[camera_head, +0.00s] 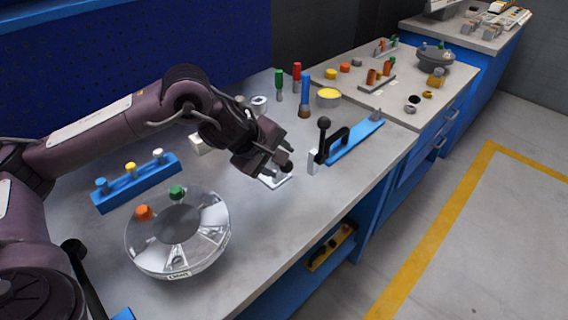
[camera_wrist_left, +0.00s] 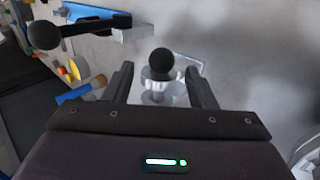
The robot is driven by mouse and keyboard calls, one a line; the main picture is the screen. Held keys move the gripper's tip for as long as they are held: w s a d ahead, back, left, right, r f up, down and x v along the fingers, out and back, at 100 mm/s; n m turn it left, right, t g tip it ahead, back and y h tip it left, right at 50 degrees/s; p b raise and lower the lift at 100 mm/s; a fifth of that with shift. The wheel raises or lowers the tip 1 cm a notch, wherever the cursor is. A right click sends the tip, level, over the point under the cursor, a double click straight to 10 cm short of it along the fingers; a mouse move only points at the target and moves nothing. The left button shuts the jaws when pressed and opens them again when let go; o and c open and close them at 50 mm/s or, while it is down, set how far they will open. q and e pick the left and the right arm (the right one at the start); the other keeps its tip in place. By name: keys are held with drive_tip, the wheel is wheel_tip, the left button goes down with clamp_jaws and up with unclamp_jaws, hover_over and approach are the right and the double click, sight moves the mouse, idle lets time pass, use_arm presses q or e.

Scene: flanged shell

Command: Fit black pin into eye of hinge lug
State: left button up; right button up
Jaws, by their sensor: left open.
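My left gripper (camera_head: 272,164) is low over the bench, its fingers apart. A black ball-headed part (camera_wrist_left: 162,62), perhaps the black pin, shows between the open fingers (camera_wrist_left: 160,74) in the left wrist view. The ball also shows beside the fingertips in the head view (camera_head: 287,160). A pale metallic piece (camera_wrist_left: 160,90) is below the ball, over a white plate (camera_wrist_left: 190,66). The plate also shows in the head view (camera_head: 277,183). I cannot tell whether the metallic piece is the hinge lug; no eye is visible. Contact between fingers and ball is unclear. My right gripper is out of view.
A clamp with a black ball lever (camera_head: 323,123) and blue base (camera_head: 355,141) stands close to the right of the gripper. A round flanged shell (camera_head: 150,255) and blue peg rack (camera_head: 125,193) sit to the left. Screwdriver-like tools (camera_head: 279,85) stand behind.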

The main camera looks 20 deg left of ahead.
use_arm(q)
drive_tip(key=v, duration=0.3)
drive_tip(key=shift+s, duration=0.1)
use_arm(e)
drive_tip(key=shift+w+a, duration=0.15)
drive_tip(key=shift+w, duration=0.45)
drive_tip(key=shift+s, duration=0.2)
use_arm(q)
drive_tip(key=shift+r, duration=0.15)
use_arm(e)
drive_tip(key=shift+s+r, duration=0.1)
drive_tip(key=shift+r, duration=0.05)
